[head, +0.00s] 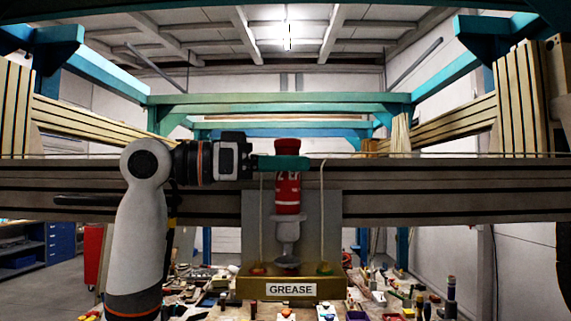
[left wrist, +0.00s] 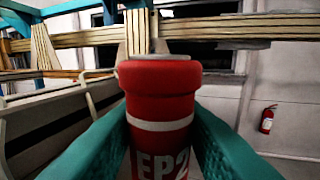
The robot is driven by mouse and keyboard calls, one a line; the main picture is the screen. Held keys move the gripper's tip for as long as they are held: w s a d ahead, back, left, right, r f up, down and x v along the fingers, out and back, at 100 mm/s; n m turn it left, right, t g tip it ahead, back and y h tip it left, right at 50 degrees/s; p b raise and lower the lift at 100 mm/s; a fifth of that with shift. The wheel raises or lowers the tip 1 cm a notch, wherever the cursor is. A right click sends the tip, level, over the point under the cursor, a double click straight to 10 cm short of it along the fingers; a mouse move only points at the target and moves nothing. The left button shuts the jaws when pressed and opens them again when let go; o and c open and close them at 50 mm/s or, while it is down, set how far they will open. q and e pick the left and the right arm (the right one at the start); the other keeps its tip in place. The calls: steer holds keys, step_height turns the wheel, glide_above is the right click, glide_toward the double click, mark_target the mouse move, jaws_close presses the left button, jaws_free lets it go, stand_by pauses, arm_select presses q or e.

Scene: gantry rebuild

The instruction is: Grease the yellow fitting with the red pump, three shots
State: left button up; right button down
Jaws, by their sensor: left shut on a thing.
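The red pump (head: 288,192) with white bands and lettering hangs upright above the box marked GREASE (head: 240,286), its grey lower part (head: 287,232) pointing down. My left gripper (head: 285,163) comes in from the left and is shut on the pump's upper part, just below its red cap. In the left wrist view the red pump (left wrist: 160,100) stands between the two teal fingers and reads "EP2". Whether the nozzle touches anything is unclear. My right gripper does not show.
A grey panel (head: 332,215) stands behind the pump, with a pale cord on either side. A long grooved beam (head: 430,190) crosses behind it. Several small tools and parts (head: 385,300) clutter the bench around the box. A fire extinguisher (left wrist: 267,119) hangs on the far wall.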

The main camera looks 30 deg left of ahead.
arm_select(q)
steer(key=shift+r+p, duration=0.45)
steer(key=shift+p, duration=0.1)
steer(key=shift+f, duration=0.1)
steer(key=shift+f+b, duration=0.6)
steer(key=shift+r, duration=0.1)
steer(key=shift+r+p, duration=3.7)
steer(key=shift+f, duration=0.15)
